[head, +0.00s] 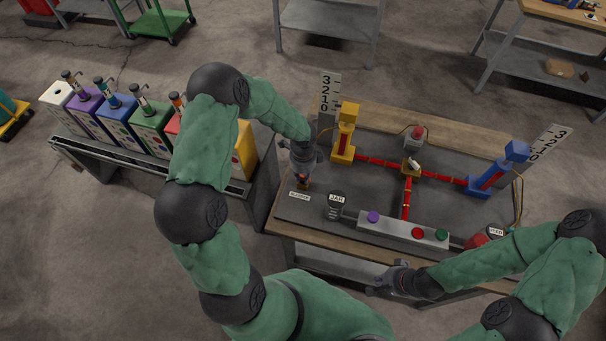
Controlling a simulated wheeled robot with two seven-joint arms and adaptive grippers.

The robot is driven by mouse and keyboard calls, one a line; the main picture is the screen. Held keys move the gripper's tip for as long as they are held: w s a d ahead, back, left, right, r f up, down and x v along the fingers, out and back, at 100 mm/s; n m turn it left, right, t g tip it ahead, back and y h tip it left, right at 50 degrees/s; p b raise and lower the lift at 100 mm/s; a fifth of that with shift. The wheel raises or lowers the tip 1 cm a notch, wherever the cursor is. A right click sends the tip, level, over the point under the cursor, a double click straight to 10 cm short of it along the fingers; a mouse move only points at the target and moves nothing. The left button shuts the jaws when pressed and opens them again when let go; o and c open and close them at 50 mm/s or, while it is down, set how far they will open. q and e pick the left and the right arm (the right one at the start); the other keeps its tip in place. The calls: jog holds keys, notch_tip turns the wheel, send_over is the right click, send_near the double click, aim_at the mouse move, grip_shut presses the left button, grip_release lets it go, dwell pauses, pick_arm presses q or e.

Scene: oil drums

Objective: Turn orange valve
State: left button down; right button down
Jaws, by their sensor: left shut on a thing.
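My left gripper (303,179) points down at the left end of the workbench, just behind a small white label. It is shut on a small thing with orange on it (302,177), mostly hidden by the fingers. I cannot tell whether this is the orange valve. An orange-yellow fitting (411,168) with a pale lever sits where the red pipes meet, apart from both grippers. My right gripper (382,281) is beyond the bench's front edge, apart from the fittings. Its finger opening is unclear.
The workbench (290,232) carries a yellow column (346,133), a blue column (497,170), a dark jar (338,206) and a grey button bar (395,228). Several coloured canisters (152,125) stand on a rack at left, partly behind my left arm.

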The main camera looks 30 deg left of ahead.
aim_at(303, 177)
dwell(0.4)
pick_arm(q)
jog(key=c, duration=1.1)
grip_release()
jog(key=shift+c, duration=0.2)
notch_tip(303, 177, up, 12)
